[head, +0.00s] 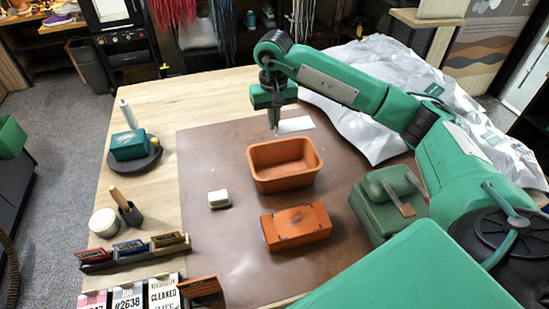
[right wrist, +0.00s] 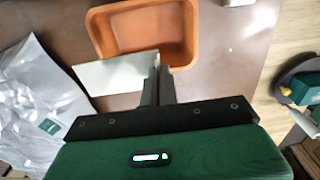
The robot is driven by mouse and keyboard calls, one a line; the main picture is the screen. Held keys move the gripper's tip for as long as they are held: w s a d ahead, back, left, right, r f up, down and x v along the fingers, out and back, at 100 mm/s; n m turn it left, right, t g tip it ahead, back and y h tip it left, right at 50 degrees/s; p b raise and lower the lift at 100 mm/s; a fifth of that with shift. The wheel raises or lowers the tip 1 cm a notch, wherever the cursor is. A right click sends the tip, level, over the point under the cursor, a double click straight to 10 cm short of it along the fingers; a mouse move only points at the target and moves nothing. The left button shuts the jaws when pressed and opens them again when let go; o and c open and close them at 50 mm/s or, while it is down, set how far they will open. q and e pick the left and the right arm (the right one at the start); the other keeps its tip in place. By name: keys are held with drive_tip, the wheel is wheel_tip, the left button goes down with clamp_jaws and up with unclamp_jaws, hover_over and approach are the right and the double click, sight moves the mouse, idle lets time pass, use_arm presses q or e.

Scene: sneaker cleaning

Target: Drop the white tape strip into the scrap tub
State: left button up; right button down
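The white tape strip (head: 296,125) is a flat pale piece just behind the tub in the head view. It also shows in the right wrist view (right wrist: 108,75), sticking out to the left of the fingers and overlapping the tub's rim. My right gripper (head: 274,128) points down, with its narrow fingers (right wrist: 157,72) close together on the strip's edge. The scrap tub (head: 284,184) is an open orange container on the brown mat, and it also shows in the right wrist view (right wrist: 183,32). Its visible inside looks empty. My left gripper is not in view.
An orange block-like box (head: 297,229) sits in front of the tub. A white eraser-like block (head: 219,199) lies left of it. A green case (head: 385,205) stands at right, and crumpled silvery sheeting (head: 365,65) covers the back right. The brown mat (head: 215,150) is bare left of the tub.

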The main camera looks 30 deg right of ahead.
drive_tip(key=shift+s+f, duration=0.3)
drive_tip(key=shift+f, duration=0.35)
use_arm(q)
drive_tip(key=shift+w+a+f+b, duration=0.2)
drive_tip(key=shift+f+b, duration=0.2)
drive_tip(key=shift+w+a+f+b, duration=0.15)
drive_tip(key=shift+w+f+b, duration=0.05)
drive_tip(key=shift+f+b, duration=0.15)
use_arm(e)
wheel_tip(320, 180, down, 4)
drive_tip(key=shift+d+f, duration=0.1)
drive_tip(key=shift+f, duration=0.05)
drive_tip(key=c, duration=1.6)
unclamp_jaws()
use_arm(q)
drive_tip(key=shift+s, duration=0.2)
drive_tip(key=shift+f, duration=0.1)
